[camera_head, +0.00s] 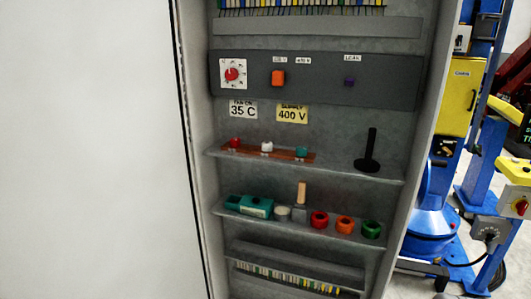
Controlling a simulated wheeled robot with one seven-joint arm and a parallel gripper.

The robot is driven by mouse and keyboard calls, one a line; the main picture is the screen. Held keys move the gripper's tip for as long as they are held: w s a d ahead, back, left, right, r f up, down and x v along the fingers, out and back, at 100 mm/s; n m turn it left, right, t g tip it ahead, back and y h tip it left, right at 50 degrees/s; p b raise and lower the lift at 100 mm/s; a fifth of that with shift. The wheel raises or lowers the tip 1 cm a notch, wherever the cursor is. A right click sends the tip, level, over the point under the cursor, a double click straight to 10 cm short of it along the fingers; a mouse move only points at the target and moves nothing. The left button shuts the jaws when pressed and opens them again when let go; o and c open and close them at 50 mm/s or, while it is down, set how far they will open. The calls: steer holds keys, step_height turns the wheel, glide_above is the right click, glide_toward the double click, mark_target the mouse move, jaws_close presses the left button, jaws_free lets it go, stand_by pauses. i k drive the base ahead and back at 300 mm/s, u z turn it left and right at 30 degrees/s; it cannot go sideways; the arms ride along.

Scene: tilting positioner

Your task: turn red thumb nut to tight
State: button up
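A small red thumb nut (235,142) sits at the left end of a reddish-brown bar (290,153) on the upper shelf of an open grey cabinet. My gripper is not in view.
A black upright rod on a round base (368,163) stands right on the upper shelf (335,170). The lower shelf holds a teal block (257,206), a wooden-handled tool (301,193) and several rings. Above is a panel (318,95) with a red dial (232,74).

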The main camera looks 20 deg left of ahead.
mark_target(235, 142)
steer(key=u, duration=0.7)
steer(key=i, duration=1.35)
steer(key=u, duration=1.55)
